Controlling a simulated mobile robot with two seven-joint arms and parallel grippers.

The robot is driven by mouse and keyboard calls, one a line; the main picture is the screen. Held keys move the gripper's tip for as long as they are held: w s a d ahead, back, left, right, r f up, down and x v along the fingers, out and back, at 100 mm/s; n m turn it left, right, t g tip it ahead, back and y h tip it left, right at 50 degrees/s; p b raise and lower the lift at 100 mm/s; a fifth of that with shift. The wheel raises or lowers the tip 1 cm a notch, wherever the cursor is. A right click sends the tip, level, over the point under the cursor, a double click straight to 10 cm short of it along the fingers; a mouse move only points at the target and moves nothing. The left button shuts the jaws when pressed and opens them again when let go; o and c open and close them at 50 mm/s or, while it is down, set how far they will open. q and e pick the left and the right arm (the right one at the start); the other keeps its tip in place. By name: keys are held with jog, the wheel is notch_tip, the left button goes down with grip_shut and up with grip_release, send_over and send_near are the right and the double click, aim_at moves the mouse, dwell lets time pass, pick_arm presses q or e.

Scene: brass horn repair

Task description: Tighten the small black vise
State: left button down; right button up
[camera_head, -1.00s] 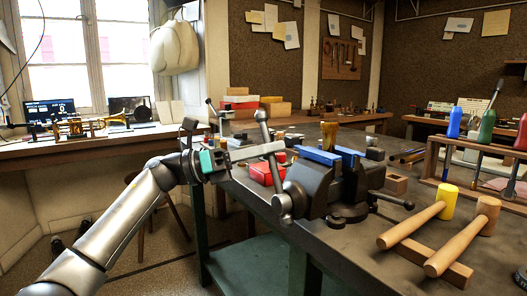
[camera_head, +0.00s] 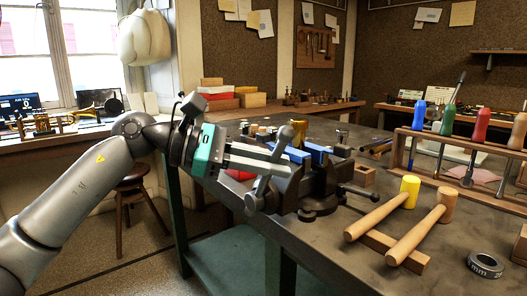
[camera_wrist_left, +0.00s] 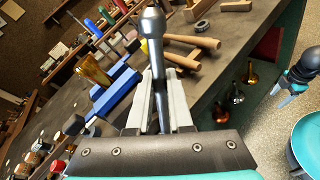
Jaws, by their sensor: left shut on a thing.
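The black vise (camera_head: 322,188) stands on the near edge of the dark workbench. It has blue jaw pads (camera_head: 298,155), also in the left wrist view (camera_wrist_left: 116,97), and a brass cylinder (camera_head: 299,131) stands at them. Its grey handle bar (camera_head: 263,190) crosses the front of the screw at a tilt. My left gripper (camera_head: 280,168) reaches in from the left and is shut on the handle bar. In the left wrist view, the bar's rounded end (camera_wrist_left: 152,22) sticks up beyond the fingers (camera_wrist_left: 163,112).
Two mallets (camera_head: 385,212) lie on a wooden block right of the vise. A wooden rack (camera_head: 455,143) of screwdrivers stands behind them. A black ring (camera_head: 485,264) lies near the front right. A stool (camera_head: 133,195) stands left of the bench.

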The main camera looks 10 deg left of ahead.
pick_arm(q)
jog(key=shift+s+d+f+m+y, duration=0.55)
jog(key=shift+d+f+m+y, duration=0.1)
jog(key=shift+f, duration=0.15)
jog(key=shift+s+d+f+m+y, duration=0.55)
jog(key=shift+f+m, duration=0.1)
jog(key=shift+f, duration=0.1)
jog(key=c, duration=1.3)
grip_release()
jog(key=o, duration=0.5)
jog(key=shift+a+r+t, duration=0.1)
jog(key=shift+a+t, duration=0.05)
jog(key=shift+t, duration=0.15)
jog(key=shift+c, duration=0.2)
jog(key=shift+r, duration=0.1)
jog(key=shift+r, duration=0.1)
